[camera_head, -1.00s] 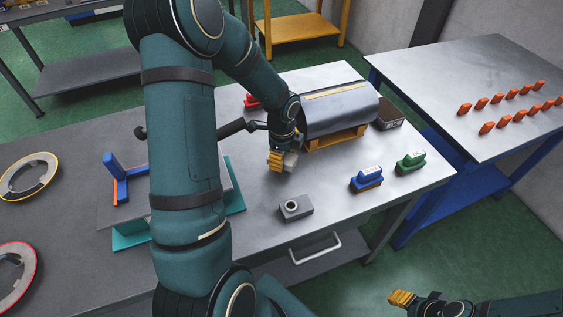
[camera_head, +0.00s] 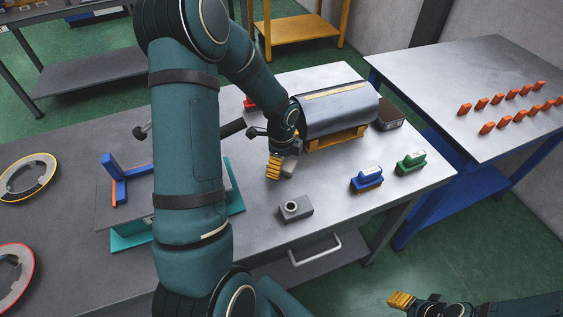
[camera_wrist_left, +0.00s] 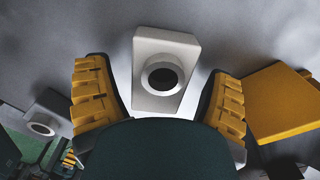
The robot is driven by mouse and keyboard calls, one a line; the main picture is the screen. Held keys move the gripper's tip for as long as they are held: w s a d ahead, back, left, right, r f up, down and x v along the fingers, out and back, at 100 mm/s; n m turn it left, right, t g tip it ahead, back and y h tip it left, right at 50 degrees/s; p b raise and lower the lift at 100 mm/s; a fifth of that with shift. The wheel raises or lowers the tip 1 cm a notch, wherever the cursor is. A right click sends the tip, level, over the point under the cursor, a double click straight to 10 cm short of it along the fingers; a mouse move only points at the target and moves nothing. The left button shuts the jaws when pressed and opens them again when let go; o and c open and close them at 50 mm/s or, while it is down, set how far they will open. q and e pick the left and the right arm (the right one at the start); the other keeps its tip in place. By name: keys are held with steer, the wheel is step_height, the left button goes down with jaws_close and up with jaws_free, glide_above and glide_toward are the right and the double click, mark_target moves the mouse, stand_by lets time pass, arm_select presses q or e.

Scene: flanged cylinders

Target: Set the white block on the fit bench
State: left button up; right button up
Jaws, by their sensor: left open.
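The white block (camera_wrist_left: 165,68), with a round flange and a dark bore, lies on the grey table between the spread fingers of my left gripper (camera_wrist_left: 157,80) in the left wrist view. Gaps show between both yellow fingers and the block, so the gripper is open. In the head view the block (camera_head: 290,164) is partly hidden behind my left gripper (camera_head: 275,167). My right gripper (camera_head: 401,299) is low at the right over the floor; its jaw opening is unclear. I cannot tell which surface is the fit bench.
A grey block with a bore (camera_head: 295,208) sits in front. A dark curved cover (camera_head: 340,110) on a yellow base stands close behind my left gripper. Blue (camera_head: 367,179) and green (camera_head: 410,162) handled pieces stand at right. A teal-edged fixture (camera_head: 130,240) is partly hidden by my arm.

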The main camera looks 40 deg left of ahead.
arm_select(q)
step_height(320, 180, up, 12)
steer(key=p, duration=0.2)
steer(key=shift+r, duration=0.1)
stand_by(0.6)
